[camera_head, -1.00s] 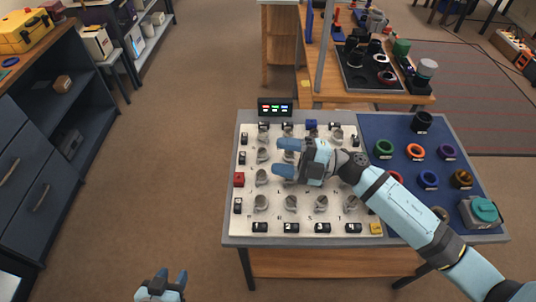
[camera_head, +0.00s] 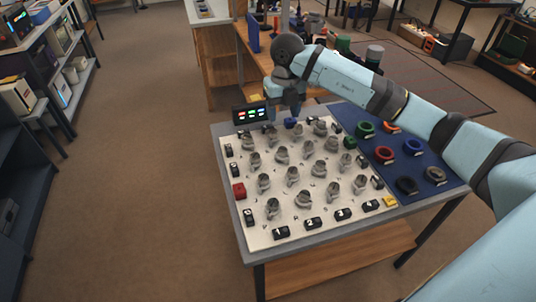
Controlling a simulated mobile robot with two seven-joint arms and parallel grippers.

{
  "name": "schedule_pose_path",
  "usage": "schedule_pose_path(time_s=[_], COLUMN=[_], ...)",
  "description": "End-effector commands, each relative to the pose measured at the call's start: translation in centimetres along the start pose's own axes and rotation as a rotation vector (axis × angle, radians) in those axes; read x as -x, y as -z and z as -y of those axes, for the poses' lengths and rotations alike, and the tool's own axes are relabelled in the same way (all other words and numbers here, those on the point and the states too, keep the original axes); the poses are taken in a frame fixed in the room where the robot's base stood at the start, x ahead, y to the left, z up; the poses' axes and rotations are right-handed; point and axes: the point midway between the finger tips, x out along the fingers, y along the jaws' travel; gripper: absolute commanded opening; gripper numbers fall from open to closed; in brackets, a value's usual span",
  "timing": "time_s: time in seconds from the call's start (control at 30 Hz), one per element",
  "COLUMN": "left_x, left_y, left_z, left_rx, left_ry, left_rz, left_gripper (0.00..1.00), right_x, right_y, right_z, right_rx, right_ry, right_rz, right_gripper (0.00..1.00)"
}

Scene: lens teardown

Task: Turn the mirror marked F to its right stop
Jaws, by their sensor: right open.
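The white board (camera_head: 236,191) carries a grid of grey mirror mounts, such as one near its middle (camera_head: 292,176). The letters beside the mounts are too small to read, so I cannot tell which one is F. My right gripper (camera_head: 287,109) points down above the board's back edge, near a blue block (camera_head: 291,123). It is open, with nothing seen between its fingers, and it hides part of the back row. My left gripper is out of view.
A small display (camera_head: 250,114) stands at the back left. A red block (camera_head: 239,190) and black numbered blocks (camera_head: 312,223) line the edges. A blue panel (camera_head: 395,178) with coloured rings lies on the right, under my right arm. Open floor lies to the left.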

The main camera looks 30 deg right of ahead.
Motion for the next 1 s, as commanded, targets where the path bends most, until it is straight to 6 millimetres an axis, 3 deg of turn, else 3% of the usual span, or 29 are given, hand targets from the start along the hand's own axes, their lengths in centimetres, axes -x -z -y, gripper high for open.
schedule_pose_path(time_s=[0.17, 0.7, 1.0], left_x=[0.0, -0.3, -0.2], left_y=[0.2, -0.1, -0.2], left_z=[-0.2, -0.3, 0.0], left_rx=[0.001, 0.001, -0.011], left_ry=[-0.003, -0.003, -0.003], left_rz=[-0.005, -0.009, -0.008], left_gripper=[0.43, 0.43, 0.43], right_x=[-0.6, -11.0, -13.4], right_y=[-0.3, -0.2, -0.3], right_z=[0.7, 0.8, 0.9], right_rx=[-0.017, -0.014, -0.013], right_ry=[0.030, 0.025, 0.024], right_rz=[0.007, 0.004, 0.007], right_gripper=[0.57, 0.57, 0.57])
